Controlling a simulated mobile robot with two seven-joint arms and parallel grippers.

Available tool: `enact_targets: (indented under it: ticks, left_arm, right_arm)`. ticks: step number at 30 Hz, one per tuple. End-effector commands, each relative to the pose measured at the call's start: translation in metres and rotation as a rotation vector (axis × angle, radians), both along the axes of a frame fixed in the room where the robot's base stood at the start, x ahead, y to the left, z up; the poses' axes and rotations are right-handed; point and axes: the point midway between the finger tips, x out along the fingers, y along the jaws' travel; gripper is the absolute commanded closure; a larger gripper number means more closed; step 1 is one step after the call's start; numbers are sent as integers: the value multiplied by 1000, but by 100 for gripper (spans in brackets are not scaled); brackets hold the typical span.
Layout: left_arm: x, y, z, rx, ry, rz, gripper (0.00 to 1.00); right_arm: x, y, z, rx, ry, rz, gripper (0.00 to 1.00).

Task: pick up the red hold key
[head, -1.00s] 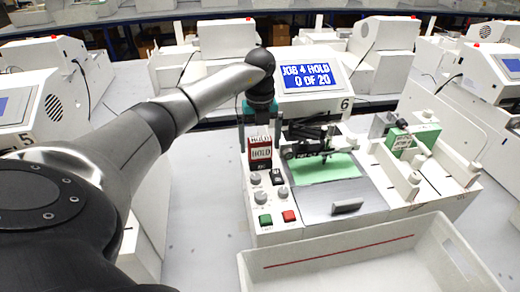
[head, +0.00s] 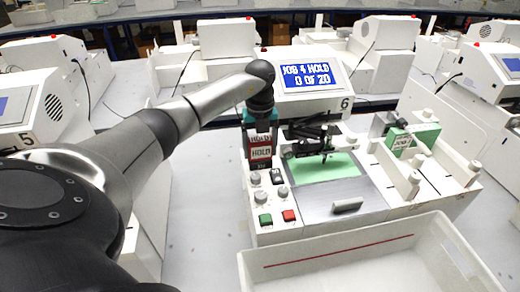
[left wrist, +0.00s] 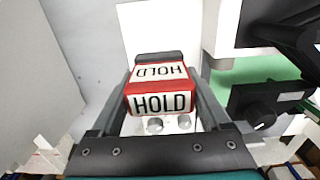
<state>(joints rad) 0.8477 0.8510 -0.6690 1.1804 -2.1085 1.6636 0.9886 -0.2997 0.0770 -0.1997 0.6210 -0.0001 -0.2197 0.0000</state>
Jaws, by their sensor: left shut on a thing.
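The red hold key (head: 261,152) is a red block with white HOLD labels, above the left side of the plotter's control panel. In the left wrist view the hold key (left wrist: 160,103) sits between the two fingers of my left gripper (left wrist: 162,100). My left gripper (head: 260,140) comes down on it from above and is shut on it. I cannot tell whether the key's lower end is clear of the panel. My right gripper is not in view.
The plotter (head: 292,237) has knobs and a green button (head: 265,219) and red button (head: 289,215) in front of the key. A pen carriage (head: 318,140) stands close on the right. The screen (head: 307,77) reads JOB 4 HOLD, 0 OF 20. A white bin (head: 350,270) is in front.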

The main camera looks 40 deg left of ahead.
Motion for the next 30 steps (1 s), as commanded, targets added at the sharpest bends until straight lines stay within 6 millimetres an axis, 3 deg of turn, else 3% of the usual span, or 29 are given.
enact_targets:
  ticks: [3, 11, 17, 23, 30]
  left_arm:
    - [0, 0, 0, 0, 0, 0, 75]
    - [0, 0, 2, 0, -1, 0, 75]
    - [1, 0, 15, 0, -3, 0, 75]
    - [2, 1, 51, 1, -6, 1, 75]
    - [1, 0, 116, 0, -8, 1, 75]
  right_arm:
    - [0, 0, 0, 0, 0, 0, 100]
    - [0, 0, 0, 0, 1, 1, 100]
    - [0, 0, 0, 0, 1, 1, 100]
    - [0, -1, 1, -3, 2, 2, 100]
    - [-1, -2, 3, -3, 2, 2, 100]
